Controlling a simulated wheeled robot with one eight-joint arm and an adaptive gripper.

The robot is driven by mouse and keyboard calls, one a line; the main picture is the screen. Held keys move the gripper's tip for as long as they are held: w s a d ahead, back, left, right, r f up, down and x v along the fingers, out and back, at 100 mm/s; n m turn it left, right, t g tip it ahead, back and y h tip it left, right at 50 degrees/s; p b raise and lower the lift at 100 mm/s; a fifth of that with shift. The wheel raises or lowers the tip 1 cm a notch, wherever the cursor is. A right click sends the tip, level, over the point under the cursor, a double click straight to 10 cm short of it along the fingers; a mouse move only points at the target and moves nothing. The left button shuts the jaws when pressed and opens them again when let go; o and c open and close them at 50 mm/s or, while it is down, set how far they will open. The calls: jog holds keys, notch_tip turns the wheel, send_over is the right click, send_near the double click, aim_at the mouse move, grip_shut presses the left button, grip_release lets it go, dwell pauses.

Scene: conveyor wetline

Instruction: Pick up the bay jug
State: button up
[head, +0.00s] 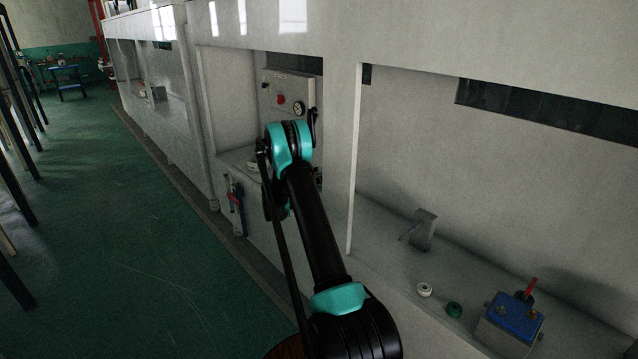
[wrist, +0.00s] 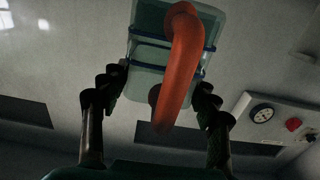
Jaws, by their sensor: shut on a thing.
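The bay jug shows in the wrist view as a pale green body (wrist: 150,50) with dark blue bands and a thick curved orange handle (wrist: 182,65). It is at the top middle, partly cut by the frame edge. My gripper (wrist: 160,88) has its dark fingers on both sides of the jug and is shut on it. The exact contact points are hard to see in the shade. In the head view my arm reaches into a wall bay, and its wrist hides the fingers. I cannot make out the jug there.
A grey panel (head: 288,92) with a gauge and red button stands behind my wrist. A white post (head: 354,160) is close to my arm's right. The right bay holds a metal spout (head: 423,230) and a blue-topped box (head: 520,318). Green floor (head: 110,250) lies open at left.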

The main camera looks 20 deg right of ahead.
notch_tip(320, 180, up, 7)
jog(key=shift+f, duration=0.15)
dwell(0.4)
